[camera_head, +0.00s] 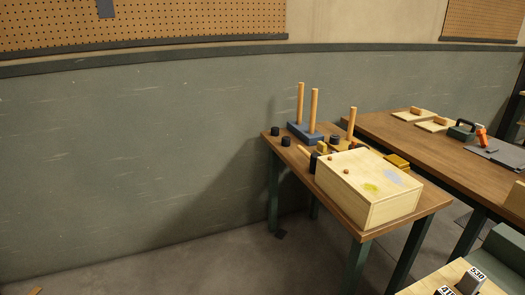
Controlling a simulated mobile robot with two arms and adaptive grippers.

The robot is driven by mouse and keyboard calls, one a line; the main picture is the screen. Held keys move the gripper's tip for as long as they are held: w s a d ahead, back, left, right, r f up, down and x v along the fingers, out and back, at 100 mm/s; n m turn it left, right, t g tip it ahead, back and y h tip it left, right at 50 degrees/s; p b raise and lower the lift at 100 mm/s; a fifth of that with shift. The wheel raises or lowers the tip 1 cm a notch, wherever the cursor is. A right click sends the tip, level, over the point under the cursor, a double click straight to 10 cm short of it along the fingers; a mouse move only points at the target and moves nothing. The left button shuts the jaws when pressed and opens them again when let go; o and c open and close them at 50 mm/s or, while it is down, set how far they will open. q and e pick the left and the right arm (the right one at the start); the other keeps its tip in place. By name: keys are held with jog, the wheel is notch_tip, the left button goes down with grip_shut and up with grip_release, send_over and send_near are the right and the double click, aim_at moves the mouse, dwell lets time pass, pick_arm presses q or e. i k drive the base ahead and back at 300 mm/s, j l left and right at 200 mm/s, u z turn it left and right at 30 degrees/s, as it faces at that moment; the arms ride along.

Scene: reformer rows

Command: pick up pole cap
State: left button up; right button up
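A small table (432,197) stands right of centre. On its far end is a blue base (304,132) with upright wooden poles, two tall ones (314,108) at the left; a third pole (351,122) stands further right. Small dark round pieces that look like caps lie around it: one at the table's far left corner (275,131), one just nearer (286,141), and one right of the base (335,140). A taller dark cylinder (313,162) is beside the wooden box. I cannot tell which is the pole cap. Neither of my grippers is in view.
A longer table (425,142) behind holds boards and an orange-handled tool (481,136). Numbered blocks (470,279) sit at bottom right.

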aim_at(285, 140)
jog(key=i+j+z, duration=0.25)
jog(key=z, duration=0.2)
jog(key=i+j+z, duration=0.7)
jog(key=j+z, duration=0.25)
jog(key=l, duration=0.1)
